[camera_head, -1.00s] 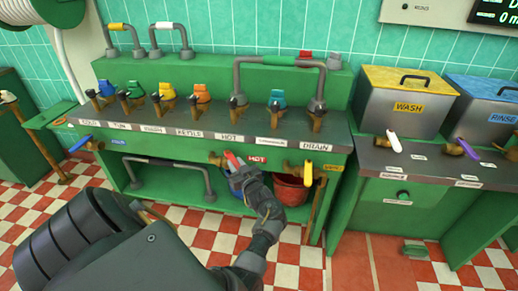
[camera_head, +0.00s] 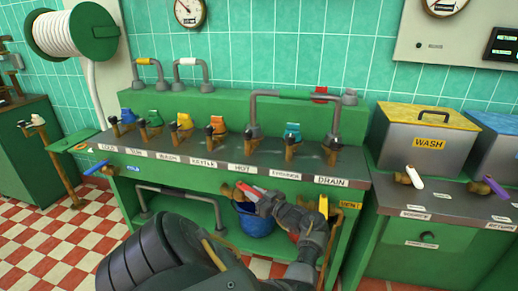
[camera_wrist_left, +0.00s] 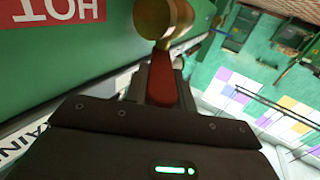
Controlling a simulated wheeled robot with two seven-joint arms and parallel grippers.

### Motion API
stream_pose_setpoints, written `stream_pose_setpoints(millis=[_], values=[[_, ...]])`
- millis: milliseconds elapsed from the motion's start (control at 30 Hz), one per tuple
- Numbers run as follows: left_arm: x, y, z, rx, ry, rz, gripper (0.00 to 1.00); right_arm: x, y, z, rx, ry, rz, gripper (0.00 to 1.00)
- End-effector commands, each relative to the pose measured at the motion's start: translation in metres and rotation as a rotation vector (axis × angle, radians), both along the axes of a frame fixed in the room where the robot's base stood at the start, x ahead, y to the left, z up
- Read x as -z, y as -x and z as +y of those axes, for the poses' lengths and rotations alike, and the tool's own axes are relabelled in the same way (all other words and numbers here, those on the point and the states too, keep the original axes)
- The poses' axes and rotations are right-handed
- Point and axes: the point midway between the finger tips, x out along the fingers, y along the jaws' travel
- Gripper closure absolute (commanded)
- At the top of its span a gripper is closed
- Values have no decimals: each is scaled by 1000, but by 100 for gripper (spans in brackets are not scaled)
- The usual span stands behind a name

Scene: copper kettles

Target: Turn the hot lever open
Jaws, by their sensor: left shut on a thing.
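The hot lever (camera_head: 256,192) is red and sits on a brass valve below the front edge of the green bench (camera_head: 225,172). In the left wrist view, the red lever (camera_wrist_left: 184,88) runs from the round brass valve body (camera_wrist_left: 165,18) down between the dark jaws. A red HOT sign (camera_wrist_left: 55,12) is on the green panel beside it. My left gripper (camera_head: 266,203) is shut on the lever, hiding much of it. How far the lever is turned is hard to tell. My right gripper is not in view.
A blue bucket (camera_head: 256,222) stands under the bench behind my arm. A yellow lever (camera_head: 323,206) is close to the right of my gripper, and a blue lever (camera_head: 97,167) is at the far left. Several taps with coloured handles line the bench top.

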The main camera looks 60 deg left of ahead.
Motion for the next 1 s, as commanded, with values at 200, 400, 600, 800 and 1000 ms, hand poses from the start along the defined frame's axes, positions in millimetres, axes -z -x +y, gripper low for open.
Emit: stream_pose_setpoints(millis=[200, 400, 600, 800, 1000], values=[[-1, 1, 1, -3, -4, 2, 100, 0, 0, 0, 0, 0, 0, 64], [-1, 0, 1, 0, -4, 1, 54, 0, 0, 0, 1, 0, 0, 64], [-1, -2, -1, 3, -3, 1, 53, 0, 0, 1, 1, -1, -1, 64], [0, -5, -9, 5, -1, -1, 53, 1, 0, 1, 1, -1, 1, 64], [1, -16, -44, 5, 0, -1, 53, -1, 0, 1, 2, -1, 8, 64]])
